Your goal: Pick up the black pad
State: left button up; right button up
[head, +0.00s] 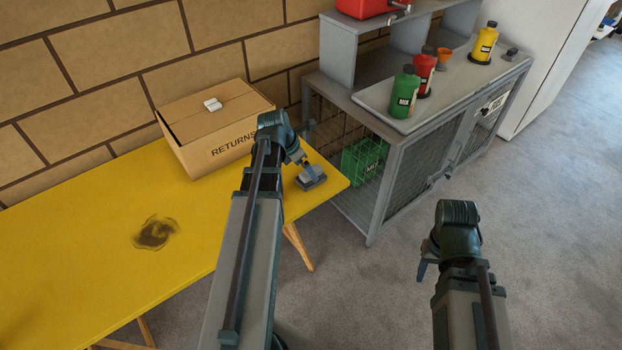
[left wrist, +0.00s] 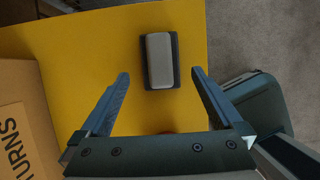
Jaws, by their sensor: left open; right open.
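A small block with a grey top and a dark base, which fits the black pad (left wrist: 177,75), lies on the yellow table near its right end. It also shows in the head view (head: 312,181), partly hidden by my left gripper. My left gripper (head: 304,163) is over it, pointing down. In the left wrist view the left gripper (left wrist: 160,73) is open, with the block ahead between the finger lines and nothing held. My right gripper (head: 422,270) is over the floor to the right, away from the table; its fingers are mostly hidden behind its wrist.
A cardboard returns box (head: 200,140) with a small white item on its lid stands left of the block. A dark smudge (head: 155,233) marks the yellow table (head: 70,260). A grey mesh cabinet (head: 400,170) with several bottles stands behind right. Floor is clear at right.

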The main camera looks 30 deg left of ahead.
pick_arm(q)
jog(key=b+x, duration=0.4)
jog(key=x, duration=0.1)
jog(key=shift+w+d+r, duration=0.1)
jog(key=shift+w+d, duration=0.05)
jog(key=shift+w, duration=0.2)
jog(key=shift+r, duration=0.1)
pick_arm(e)
notch_tip(320, 180, down, 4)
jog(key=shift+f, duration=0.1)
